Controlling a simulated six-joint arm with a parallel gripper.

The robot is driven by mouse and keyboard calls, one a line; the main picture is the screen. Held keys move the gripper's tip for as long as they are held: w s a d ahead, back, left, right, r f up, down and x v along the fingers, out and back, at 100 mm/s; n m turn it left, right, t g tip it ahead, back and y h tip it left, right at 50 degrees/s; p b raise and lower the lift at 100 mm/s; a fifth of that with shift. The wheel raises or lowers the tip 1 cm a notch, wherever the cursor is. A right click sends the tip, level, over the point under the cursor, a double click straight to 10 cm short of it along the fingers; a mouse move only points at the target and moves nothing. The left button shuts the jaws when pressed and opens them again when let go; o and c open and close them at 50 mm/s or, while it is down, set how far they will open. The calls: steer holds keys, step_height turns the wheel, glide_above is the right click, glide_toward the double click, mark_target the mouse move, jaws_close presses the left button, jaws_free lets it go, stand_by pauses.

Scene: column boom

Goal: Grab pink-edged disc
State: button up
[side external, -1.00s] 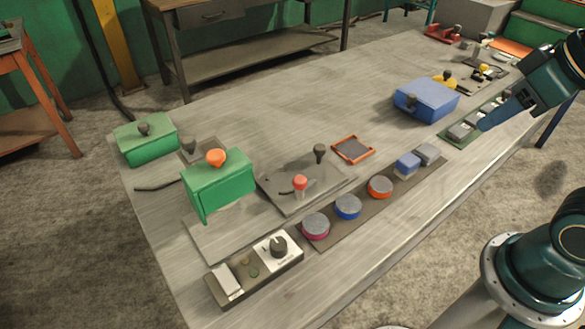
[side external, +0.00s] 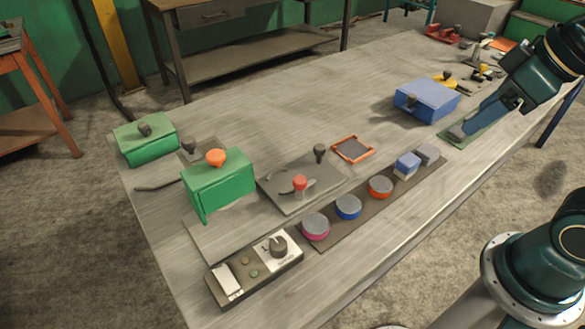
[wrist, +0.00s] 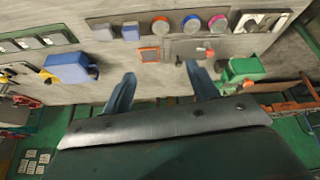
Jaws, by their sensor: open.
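The pink-edged disc (side external: 316,226) has a grey top and lies at the near-left end of a dark strip on the table. It also shows in the wrist view (wrist: 217,23), near the top, right of centre. My gripper (side external: 460,131) is at the far right of the table, over the green tray area and well away from the disc. In the wrist view my gripper (wrist: 160,74) shows two blue fingers spread apart with nothing between them.
A blue-edged disc (side external: 348,207), an orange-edged disc (side external: 380,187) and a blue block (side external: 407,165) share the strip. A red-knobbed lever plate (side external: 300,186), green box (side external: 218,187) and control box (side external: 254,270) stand nearby. A blue box (side external: 426,101) stands near my gripper.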

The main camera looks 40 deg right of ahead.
steer(key=w+a+f+n+g+y, duration=0.4)
steer(key=w+a+f+n, duration=0.8)
steer(key=n, duration=0.6)
steer(key=shift+w+a+f+n+g, duration=0.35)
steer(key=shift+w+a+g, duration=0.7)
steer(key=shift+w, duration=0.45)
steer(key=shift+d+f, duration=0.1)
glide_above(316, 223)
steer(key=d, duration=0.3)
steer(key=shift+w+a+f, duration=0.1)
steer(key=shift+f, duration=1.9)
steer(key=shift+w+a+f, duration=0.1)
steer(key=shift+f, duration=1.85)
steer(key=shift+x, duration=2.55)
